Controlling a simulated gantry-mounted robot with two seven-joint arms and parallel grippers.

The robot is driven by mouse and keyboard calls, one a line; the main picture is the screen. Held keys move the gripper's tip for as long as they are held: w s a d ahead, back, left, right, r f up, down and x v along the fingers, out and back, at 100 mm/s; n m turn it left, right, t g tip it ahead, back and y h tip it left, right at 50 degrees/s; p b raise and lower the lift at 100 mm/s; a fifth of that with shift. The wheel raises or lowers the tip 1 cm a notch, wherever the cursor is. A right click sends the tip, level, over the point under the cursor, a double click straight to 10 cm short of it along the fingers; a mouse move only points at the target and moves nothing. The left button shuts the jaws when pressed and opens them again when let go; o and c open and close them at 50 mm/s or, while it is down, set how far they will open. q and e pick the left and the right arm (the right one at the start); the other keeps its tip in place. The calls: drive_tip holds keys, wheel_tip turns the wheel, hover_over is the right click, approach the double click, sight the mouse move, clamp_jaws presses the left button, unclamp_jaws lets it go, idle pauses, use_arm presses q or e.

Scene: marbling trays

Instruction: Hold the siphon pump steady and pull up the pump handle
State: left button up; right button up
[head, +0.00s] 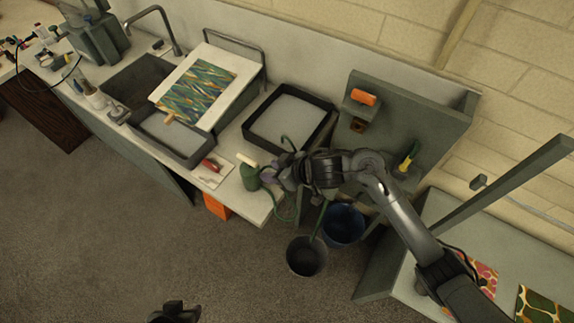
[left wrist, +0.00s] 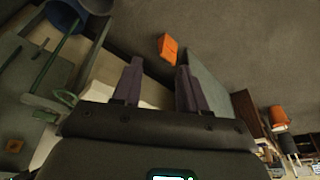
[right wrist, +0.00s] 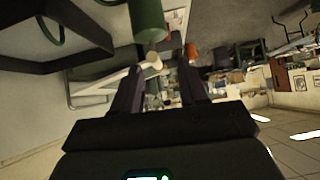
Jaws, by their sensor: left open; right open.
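The siphon pump (head: 250,178) is a green body with a cream handle (head: 246,160), at the front edge of the counter in the head view. Its green body (right wrist: 147,18) and cream handle (right wrist: 152,57) show at the top of the right wrist view. A green hose (head: 286,212) hangs below the counter edge. My right gripper (head: 272,178) is open just right of the pump. Its fingers (right wrist: 163,68) look empty; contact with the pump is unclear. My left gripper (head: 175,310) is low in the head view, away from the counter. Its fingers (left wrist: 158,72) are open and empty.
A black bucket (head: 307,257) and a blue bucket (head: 342,226) stand below the counter edge. A dark tray of pale liquid (head: 289,120) sits behind the pump. A red-handled tool (head: 211,165) lies left of it. Open floor lies in front.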

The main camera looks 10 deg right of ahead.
use_arm(q)
drive_tip(key=o, duration=0.5)
drive_tip(key=shift+a+f, duration=0.2)
drive_tip(key=shift+f, duration=0.3)
drive_tip(key=o, duration=0.5)
drive_tip(key=shift+w+d+t, duration=0.2)
drive_tip(key=shift+w+t, duration=0.4)
drive_tip(key=shift+w, duration=0.35)
drive_tip(key=shift+c, duration=0.2)
drive_tip(key=shift+o, duration=0.4)
drive_tip(key=w+d+f+t+h, duration=0.1)
drive_tip(key=w+d+f+t, duration=0.1)
drive_tip(key=w+d+f, duration=0.1)
drive_tip(key=shift+w+x, duration=0.2)
drive_tip(key=shift+x, duration=1.05)
drive_tip(key=m+t+h, duration=0.2)
drive_tip(key=t+h, duration=0.1)
drive_tip(key=t, duration=0.3)
approach(251, 174)
wheel_tip(251, 174, down, 4)
drive_tip(key=w, duration=0.2)
drive_tip(key=x, duration=1)
drive_tip(key=shift+w+a, duration=0.1)
use_arm(e)
drive_tip(key=shift+w+r+t, duration=0.3)
drive_tip(key=shift+w+r, duration=0.65)
drive_tip(key=shift+r, duration=0.25)
